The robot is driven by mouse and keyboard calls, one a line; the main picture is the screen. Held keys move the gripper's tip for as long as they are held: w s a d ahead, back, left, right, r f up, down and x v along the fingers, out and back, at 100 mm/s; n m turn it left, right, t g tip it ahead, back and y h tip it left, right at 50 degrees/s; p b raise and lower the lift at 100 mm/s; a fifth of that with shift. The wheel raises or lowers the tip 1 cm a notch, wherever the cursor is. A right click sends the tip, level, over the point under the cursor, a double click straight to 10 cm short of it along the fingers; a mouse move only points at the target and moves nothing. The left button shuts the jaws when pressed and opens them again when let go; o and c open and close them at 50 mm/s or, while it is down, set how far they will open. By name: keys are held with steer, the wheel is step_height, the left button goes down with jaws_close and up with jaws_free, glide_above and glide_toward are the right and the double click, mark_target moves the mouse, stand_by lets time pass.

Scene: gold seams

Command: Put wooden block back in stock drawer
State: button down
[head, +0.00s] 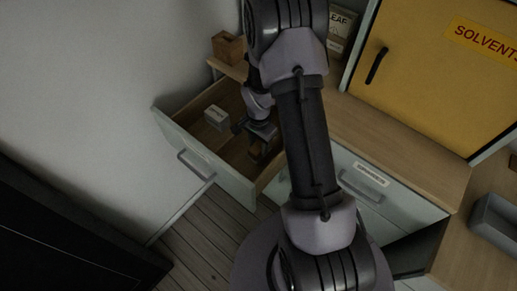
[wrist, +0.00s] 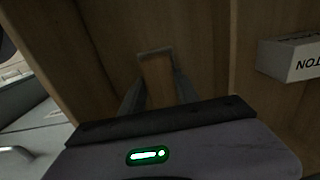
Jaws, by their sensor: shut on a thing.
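The stock drawer (head: 165,122) is pulled open at the left of the cabinet, with a pale grey front and a wooden inside. My gripper (head: 258,148) is reaching down into the drawer near its right side. It is shut on the small brown wooden block (head: 257,153). In the wrist view the block (wrist: 157,80) sits between the two dark fingers, over the wooden drawer interior. Whether the block touches the drawer floor I cannot tell. My arm hides part of the drawer's right side.
A small white labelled box (head: 215,117) is in the drawer; it also shows in the wrist view (wrist: 290,58). A wooden holder (head: 228,47) and a box marked LEAF (head: 341,25) stand on the cabinet top. A yellow SOLVENTS cabinet (head: 425,75) is at the right.

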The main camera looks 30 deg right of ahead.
steer(key=shift+f, duration=0.15)
steer(key=c, duration=0.9)
jaws_free()
